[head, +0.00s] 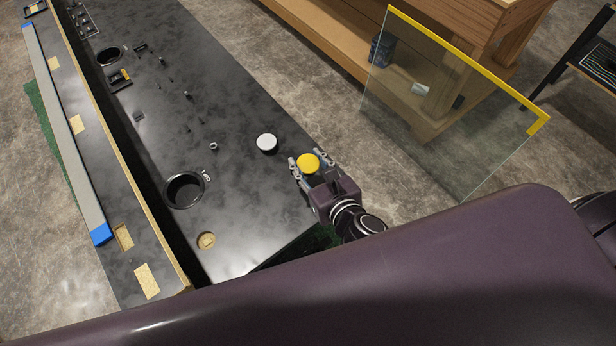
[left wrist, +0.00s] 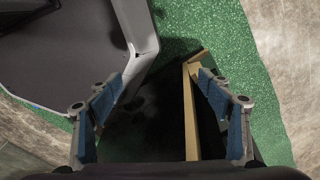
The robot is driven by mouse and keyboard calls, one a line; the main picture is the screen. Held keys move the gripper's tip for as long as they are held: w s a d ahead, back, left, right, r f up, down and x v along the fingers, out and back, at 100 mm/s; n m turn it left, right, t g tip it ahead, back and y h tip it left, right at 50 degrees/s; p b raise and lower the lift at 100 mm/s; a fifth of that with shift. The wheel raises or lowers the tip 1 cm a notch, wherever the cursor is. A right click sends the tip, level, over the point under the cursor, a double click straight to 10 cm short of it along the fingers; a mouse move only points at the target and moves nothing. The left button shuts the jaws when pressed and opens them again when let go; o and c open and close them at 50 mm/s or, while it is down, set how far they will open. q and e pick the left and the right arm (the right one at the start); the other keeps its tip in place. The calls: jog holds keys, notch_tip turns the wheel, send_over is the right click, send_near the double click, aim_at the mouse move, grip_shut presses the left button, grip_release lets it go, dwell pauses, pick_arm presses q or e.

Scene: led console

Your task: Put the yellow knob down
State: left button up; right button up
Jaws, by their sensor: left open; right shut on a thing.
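The yellow knob (head: 308,163) is round and sits between the fingers of my right gripper (head: 306,168) in the head view. My right gripper is shut on it, over the near right edge of the dark console (head: 240,225). Whether the knob touches the console top cannot be told. A white round knob (head: 267,142) is on the console just left of it. My left gripper (left wrist: 160,112) shows in the left wrist view, open and with nothing held, with a wooden edge strip (left wrist: 190,120) between and below its fingers. The left gripper is not visible in the head view.
The console has a round dark hole (head: 184,190), a small tan recess (head: 206,240) and several short posts. A glass panel with a yellow edge (head: 455,95) stands to the right, before a wooden bench (head: 345,45). Green mat (left wrist: 185,30) lies below my left gripper.

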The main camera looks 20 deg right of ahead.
aim_at(311, 175)
notch_tip(311, 175, down, 3)
jog(key=shift+f, duration=0.1)
notch_tip(311, 175, down, 4)
jog(key=shift+r+b, duration=0.25)
jog(key=shift+b, duration=0.6)
pick_arm(q)
jog(key=shift+w+d+f, duration=0.25)
jog(key=shift+f, duration=0.25)
jog(key=shift+w+d+f, duration=0.2)
jog(key=shift+w+f, duration=0.05)
jog(key=shift+f, duration=0.2)
pick_arm(e)
jog(key=shift+f, duration=0.15)
jog(key=shift+f, duration=0.1)
jog(key=o, duration=1.3)
jog(key=shift+c, duration=0.2)
pick_arm(q)
jog(key=shift+s+f, duration=0.1)
jog(key=shift+a, duration=0.1)
